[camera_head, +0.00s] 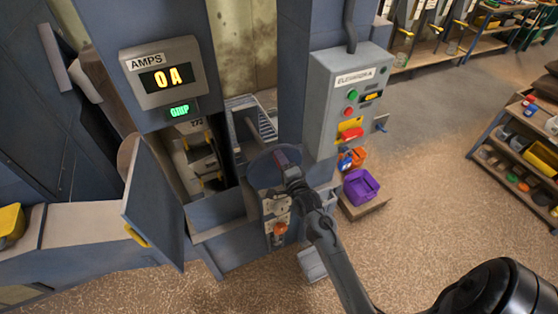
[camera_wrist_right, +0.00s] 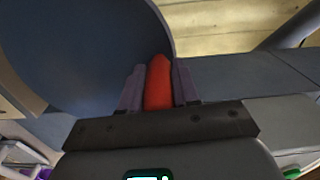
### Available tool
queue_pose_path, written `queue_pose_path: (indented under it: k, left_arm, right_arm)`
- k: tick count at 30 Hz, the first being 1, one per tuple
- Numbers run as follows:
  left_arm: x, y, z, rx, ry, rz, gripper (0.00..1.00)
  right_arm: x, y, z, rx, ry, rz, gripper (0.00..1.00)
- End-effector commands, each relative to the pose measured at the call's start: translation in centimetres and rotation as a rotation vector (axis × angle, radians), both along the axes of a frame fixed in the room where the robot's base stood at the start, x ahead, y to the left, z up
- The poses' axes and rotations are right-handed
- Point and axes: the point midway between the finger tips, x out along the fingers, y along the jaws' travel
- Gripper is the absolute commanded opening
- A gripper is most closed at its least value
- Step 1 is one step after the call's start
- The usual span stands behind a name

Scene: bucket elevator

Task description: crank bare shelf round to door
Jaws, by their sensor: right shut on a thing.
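The round dark blue crank disc (camera_head: 263,168) sits at the front of the elevator housing and fills the upper left of the right wrist view (camera_wrist_right: 85,45). My right gripper (camera_head: 284,158) is at the disc's edge. It is shut on the red crank handle (camera_wrist_right: 158,85), which stands between its two fingers. The grey door (camera_head: 152,202) with a yellow handle stands open at the left. In the opening beside it show grey bucket shelves (camera_head: 201,160) with yellow edges; whether any is bare I cannot tell. My left gripper is not in view.
The amps display (camera_head: 166,77) reads 0 A, with a green lit sign (camera_head: 180,111) below. A grey control box (camera_head: 347,100) with buttons and a red switch is at the right. A purple bin (camera_head: 360,187) is below it. Stocked racks (camera_head: 525,150) stand far right; floor between is clear.

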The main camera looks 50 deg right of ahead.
Motion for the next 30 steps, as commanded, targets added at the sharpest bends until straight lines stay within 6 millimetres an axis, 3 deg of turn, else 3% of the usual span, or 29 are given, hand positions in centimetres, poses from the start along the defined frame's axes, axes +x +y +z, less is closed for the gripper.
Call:
queue_pose_path:
  k: [7, 8, 12, 30]
  left_arm:
    - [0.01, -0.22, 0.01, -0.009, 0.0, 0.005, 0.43]
    - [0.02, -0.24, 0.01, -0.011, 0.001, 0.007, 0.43]
    - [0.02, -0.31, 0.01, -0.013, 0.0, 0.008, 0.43]
    - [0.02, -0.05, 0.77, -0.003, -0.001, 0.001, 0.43]
  right_arm:
    - [-0.07, -0.16, 0.03, -0.003, 0.0, -0.004, 0.0]
    - [-0.06, -0.16, 0.02, -0.003, 0.0, -0.004, 0.34]
    - [-0.05, -0.11, 0.0, -0.002, 0.0, -0.003, 0.55]
    - [-0.32, 0.81, 0.05, 0.001, 0.003, 0.009, 0.56]
